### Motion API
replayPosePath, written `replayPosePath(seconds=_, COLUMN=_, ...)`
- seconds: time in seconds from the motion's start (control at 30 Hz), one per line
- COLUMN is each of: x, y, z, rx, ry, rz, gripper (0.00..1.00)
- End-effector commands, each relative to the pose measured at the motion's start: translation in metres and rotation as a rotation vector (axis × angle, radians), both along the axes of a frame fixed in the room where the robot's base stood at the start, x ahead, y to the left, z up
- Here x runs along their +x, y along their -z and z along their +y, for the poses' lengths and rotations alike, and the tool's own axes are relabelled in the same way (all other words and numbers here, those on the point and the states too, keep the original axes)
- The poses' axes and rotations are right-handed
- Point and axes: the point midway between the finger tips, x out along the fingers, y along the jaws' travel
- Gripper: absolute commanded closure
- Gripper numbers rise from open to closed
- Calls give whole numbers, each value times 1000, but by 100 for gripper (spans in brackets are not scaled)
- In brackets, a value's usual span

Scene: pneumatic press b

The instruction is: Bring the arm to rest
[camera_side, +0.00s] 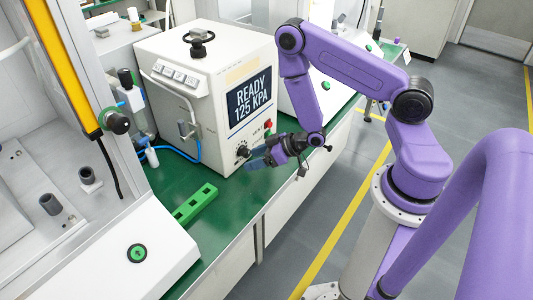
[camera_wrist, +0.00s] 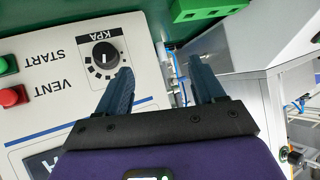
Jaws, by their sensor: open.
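My gripper (camera_side: 258,160) is in front of the lower front panel of the white press box (camera_side: 180,105), close to the black KPA knob (camera_side: 242,150). In the wrist view my gripper (camera_wrist: 163,68) has its two blue-grey fingers spread with nothing between them. The knob (camera_wrist: 105,55) shows just left of the left finger there, with a small gap in the picture. The press screen (camera_side: 250,99) reads "READY 125 KPA". My purple arm is bent, reaching in from the right. Whether a finger touches the panel cannot be told.
A red VENT button (camera_wrist: 12,97) and a green START button (camera_wrist: 8,65) sit on the panel. A green block with square holes (camera_side: 196,203) lies on the green bench (camera_side: 228,205). A white box with a green button (camera_side: 137,253) stands at front left. Open floor lies right.

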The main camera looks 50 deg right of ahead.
Motion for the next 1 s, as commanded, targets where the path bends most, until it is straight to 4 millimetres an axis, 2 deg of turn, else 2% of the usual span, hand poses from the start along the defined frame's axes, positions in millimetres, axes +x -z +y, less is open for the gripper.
replayPosePath(seconds=0.03, x=4, y=-10, z=13, rx=-27, ry=-40, rz=16, gripper=32)
replayPosePath(seconds=0.23, x=-3, y=-39, z=54, rx=-150, ry=-172, rz=124, gripper=32)
replayPosePath(seconds=0.47, x=-33, y=-80, z=90, rx=-290, ry=-301, rz=243, gripper=32)
replayPosePath(seconds=0.73, x=-95, y=-135, z=110, rx=-443, ry=-438, rz=377, gripper=32)
replayPosePath(seconds=0.87, x=-131, y=-162, z=109, rx=-515, ry=-505, rz=441, gripper=32)
replayPosePath(seconds=1.0, x=-174, y=-190, z=99, rx=-593, ry=-579, rz=511, gripper=32)
